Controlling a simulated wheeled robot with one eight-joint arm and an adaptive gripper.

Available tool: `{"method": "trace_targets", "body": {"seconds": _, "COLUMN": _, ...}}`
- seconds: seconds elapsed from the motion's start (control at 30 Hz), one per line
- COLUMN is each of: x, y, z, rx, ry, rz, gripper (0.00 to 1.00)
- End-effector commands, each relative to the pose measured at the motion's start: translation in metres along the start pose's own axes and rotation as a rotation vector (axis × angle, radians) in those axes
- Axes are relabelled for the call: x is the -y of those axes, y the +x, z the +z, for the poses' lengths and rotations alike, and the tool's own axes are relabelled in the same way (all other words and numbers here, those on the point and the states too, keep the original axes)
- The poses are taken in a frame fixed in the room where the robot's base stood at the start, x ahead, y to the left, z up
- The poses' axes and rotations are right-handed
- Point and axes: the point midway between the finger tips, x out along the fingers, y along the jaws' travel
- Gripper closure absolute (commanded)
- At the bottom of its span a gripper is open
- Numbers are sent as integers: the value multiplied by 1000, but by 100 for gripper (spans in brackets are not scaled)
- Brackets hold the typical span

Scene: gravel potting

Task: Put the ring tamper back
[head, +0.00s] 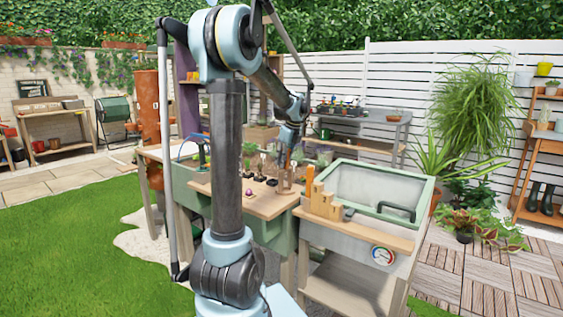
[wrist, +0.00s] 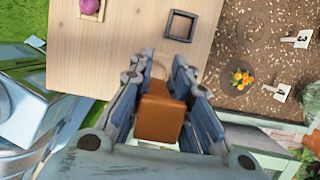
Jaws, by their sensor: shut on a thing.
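My gripper (wrist: 160,95) is shut on a brown wooden block-shaped handle (wrist: 159,118), which I take to be the ring tamper. A pale curved edge shows just beyond the handle over the board, but I cannot tell whether it belongs to the tamper. In the head view my gripper (head: 286,160) is low over the right part of the wooden board (head: 262,205). The tamper's lower end is hidden, so I cannot tell whether it touches the board.
A dark square frame (wrist: 180,25) and a purple ball (wrist: 90,6) in a small holder are on the board. Soil with number tags (wrist: 282,92) and an orange-flowered plant (wrist: 241,79) lies to the right. A stepped wooden block (head: 322,204) stands beside the clear-lidded bin (head: 375,190).

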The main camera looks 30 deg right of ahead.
Motion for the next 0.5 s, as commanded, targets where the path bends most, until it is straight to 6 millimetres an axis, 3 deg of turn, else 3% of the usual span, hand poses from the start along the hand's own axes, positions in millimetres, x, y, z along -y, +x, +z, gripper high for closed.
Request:
{"method": "trace_targets", "body": {"seconds": 0.03, "x": 0, "y": 1, "z": 0, "rx": 0, "ry": 0, "rz": 0, "gripper": 78}}
{"method": "trace_targets", "body": {"seconds": 0.1, "x": 0, "y": 0, "z": 0, "rx": 0, "ry": 0, "rz": 0, "gripper": 62}}
{"method": "trace_targets", "body": {"seconds": 0.5, "x": 0, "y": -3, "z": 0, "rx": 0, "ry": 0, "rz": 0, "gripper": 62}}
